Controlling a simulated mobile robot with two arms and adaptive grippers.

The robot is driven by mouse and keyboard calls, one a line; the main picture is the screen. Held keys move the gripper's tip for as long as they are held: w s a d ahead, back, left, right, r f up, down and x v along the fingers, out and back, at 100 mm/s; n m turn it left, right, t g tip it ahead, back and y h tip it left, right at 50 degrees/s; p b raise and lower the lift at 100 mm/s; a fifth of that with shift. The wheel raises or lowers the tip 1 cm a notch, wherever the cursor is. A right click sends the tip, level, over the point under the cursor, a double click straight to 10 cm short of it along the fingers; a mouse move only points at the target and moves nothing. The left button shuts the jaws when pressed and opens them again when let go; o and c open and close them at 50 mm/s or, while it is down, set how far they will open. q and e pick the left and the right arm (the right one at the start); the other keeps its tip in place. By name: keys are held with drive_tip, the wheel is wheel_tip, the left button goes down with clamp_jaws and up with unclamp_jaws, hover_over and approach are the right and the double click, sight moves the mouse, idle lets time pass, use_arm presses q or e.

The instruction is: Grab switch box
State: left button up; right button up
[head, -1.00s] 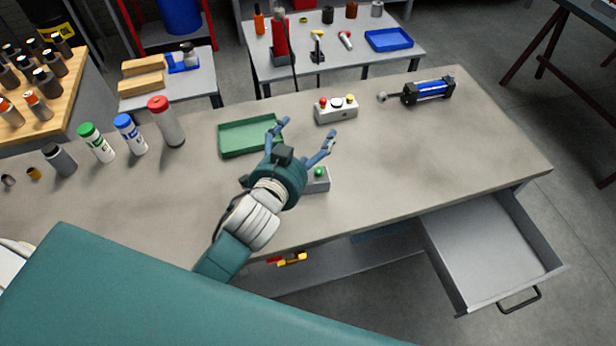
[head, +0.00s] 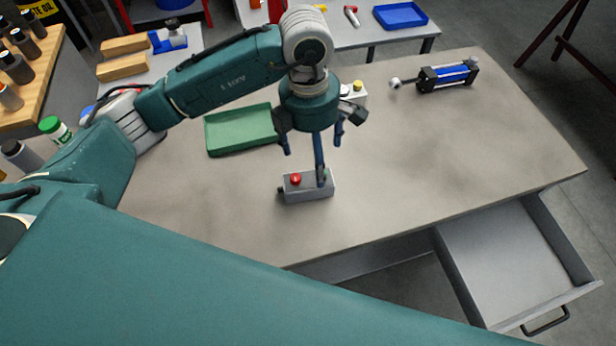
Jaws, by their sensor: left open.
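A small grey switch box (head: 308,193) lies on the workbench, with a red button on its left. A gripper finger hides part of its right side. My left gripper (head: 313,152) points down just above and behind this box. Its fingers are spread and it holds nothing. One finger comes down in front of the box's right part; I cannot tell whether it touches. A second box with a yellow button (head: 358,88) stands farther back, mostly hidden behind my left gripper. My right gripper is not in view.
A green tray (head: 240,130) lies left of the gripper. A blue and black cylinder (head: 447,76) lies at the back right. An open drawer (head: 515,262) sticks out at the front right. The bench's right part (head: 450,150) is clear.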

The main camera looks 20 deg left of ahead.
sight(307, 175)
use_arm(q)
drive_tip(key=shift+w+a+f+y, duration=0.1)
drive_tip(key=shift+a+f+y, duration=0.15)
drive_tip(key=shift+a, duration=0.25)
drive_tip(key=shift+w+a+f+y, duration=0.15)
drive_tip(key=shift+a+f, duration=0.1)
drive_tip(key=shift+a, duration=0.25)
wheel_tip(307, 175, down, 4)
drive_tip(key=shift+s+r+p, duration=0.15)
drive_tip(key=shift+r+p, duration=0.1)
drive_tip(key=shift+p, duration=0.45)
drive_tip(key=shift+f, duration=0.3)
drive_tip(key=shift+f+p, duration=0.3)
drive_tip(key=shift+p, duration=0.1)
wheel_tip(307, 175, down, 4)
drive_tip(key=shift+d+r+p, duration=0.15)
drive_tip(key=shift+r+p, duration=0.05)
drive_tip(key=shift+p, duration=0.75)
drive_tip(key=shift+f, duration=0.5)
drive_tip(key=c, duration=1.7)
drive_tip(key=shift+r, duration=0.1)
drive_tip(key=shift+c, duration=0.2)
